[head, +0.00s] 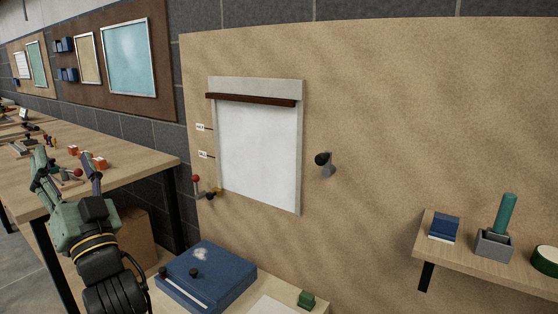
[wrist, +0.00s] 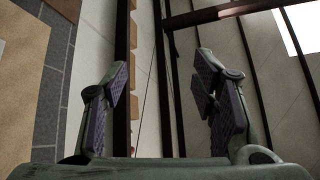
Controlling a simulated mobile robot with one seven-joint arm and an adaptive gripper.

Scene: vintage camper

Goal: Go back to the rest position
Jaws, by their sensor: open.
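My gripper (head: 68,180) is at the lower left of the head view, with its fingers pointing up. In the picture it overlaps the wooden table behind it. Its two fingers are spread apart. The wrist view also shows my gripper (wrist: 163,82) with both dark finger pads apart and nothing between them. Beyond the fingers, dark beams and pale panels show.
A wooden table (head: 130,150) with small items stands at left. A blue box (head: 205,277) lies on a lower surface right of my gripper. A tan board (head: 390,110) holds a white panel (head: 258,150) and a knob (head: 323,160). A shelf (head: 480,265) is at right.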

